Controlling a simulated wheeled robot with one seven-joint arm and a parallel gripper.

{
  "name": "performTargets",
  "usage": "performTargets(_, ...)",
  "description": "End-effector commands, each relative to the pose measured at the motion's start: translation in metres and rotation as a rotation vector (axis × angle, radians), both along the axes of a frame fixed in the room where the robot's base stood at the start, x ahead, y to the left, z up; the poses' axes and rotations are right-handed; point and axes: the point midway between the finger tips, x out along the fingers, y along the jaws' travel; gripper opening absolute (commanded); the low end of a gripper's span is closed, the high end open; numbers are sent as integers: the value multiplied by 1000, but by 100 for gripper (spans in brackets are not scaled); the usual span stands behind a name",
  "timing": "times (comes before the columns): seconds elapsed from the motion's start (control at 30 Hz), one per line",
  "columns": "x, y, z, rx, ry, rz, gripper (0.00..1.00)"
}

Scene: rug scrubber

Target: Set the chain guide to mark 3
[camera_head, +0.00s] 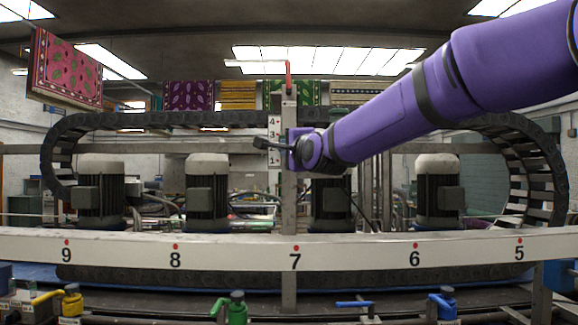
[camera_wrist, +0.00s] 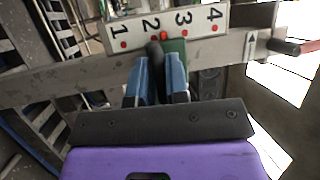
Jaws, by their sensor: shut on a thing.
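A white scale plate (camera_wrist: 168,30) with marks 1 to 4 and red dots shows in the wrist view; in the head view the plate (camera_head: 273,128) is upright on the post, with 4 at the top. A dark lever (camera_wrist: 154,52), seemingly the chain guide's handle, points at the plate close to mark 2. A green block (camera_wrist: 176,49) sits beside it, toward mark 3. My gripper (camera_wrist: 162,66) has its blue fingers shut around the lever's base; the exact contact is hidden. In the head view my gripper (camera_head: 303,150) is at the post, partly hidden by my purple arm.
The vertical post (camera_head: 289,205) carries a red-handled part (camera_head: 288,76) at its top. A chain loop (camera_head: 180,120) and several motors (camera_head: 207,185) stand behind. A white numbered rail (camera_head: 350,253) crosses in front, with coloured valves (camera_head: 237,308) below it.

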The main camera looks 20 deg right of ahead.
Motion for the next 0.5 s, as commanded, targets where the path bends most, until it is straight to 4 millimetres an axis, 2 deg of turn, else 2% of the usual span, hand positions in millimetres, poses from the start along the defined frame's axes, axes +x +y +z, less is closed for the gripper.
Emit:
performTargets(0.03,-1,0,11,3,-7,-1,0)
performTargets(0.1,-1,0,17,4,-6,0,0)
performTargets(0.4,-1,0,19,2,-4,0,0)
performTargets(0.43,-1,0,19,2,-4,0,17)
performTargets(0.5,-1,0,19,2,-4,1,33)
